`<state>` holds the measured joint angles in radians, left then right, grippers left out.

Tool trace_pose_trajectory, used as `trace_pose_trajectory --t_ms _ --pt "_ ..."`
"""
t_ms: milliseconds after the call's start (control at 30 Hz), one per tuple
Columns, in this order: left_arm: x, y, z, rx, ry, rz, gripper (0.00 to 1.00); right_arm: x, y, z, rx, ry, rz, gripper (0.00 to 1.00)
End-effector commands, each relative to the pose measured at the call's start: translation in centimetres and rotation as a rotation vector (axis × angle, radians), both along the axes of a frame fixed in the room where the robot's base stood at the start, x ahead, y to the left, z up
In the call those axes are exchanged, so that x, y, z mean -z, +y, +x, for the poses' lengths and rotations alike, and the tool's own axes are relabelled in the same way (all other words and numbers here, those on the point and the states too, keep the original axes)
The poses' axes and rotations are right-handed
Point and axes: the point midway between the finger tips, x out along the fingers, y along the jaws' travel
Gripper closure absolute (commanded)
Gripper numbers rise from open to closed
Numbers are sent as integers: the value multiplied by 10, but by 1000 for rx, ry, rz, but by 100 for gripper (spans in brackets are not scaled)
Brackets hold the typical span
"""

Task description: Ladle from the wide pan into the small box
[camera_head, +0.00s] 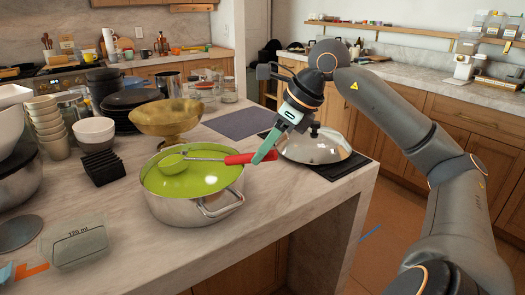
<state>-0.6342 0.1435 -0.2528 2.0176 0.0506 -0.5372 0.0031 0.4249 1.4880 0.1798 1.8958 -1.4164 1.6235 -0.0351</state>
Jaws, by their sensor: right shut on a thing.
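The wide pan (205,213) is a steel pot with side handles and a smooth green surface inside. The ladle has a red handle (240,158), a thin metal shaft and a green-looking bowl (172,164) over the pan's left-back part. I cannot tell whether the bowl touches the green surface or holds anything. My right gripper (264,155) comes down from above and is shut on the red handle, right of the pan. The small box (82,250) is clear, marked "120 ml", and sits at the counter's front left. My left gripper is not in view.
A brass bowl (168,115) stands just behind the pan. A domed lid (316,146) lies to its right on a dark mat. A black rack (98,167), stacked cups (46,125) and bowls crowd the left. Bare counter lies between the box and pan.

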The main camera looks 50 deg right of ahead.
Motion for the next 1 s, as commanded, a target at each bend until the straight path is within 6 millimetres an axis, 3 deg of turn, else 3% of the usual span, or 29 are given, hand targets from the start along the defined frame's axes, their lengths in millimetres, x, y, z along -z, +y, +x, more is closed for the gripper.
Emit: trace_pose_trajectory --t_ms 600,1000 --pt "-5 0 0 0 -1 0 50 -39 -8 -18 1 -4 1 100" --pt "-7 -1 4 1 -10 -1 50 -41 -9 -20 0 -2 0 100"
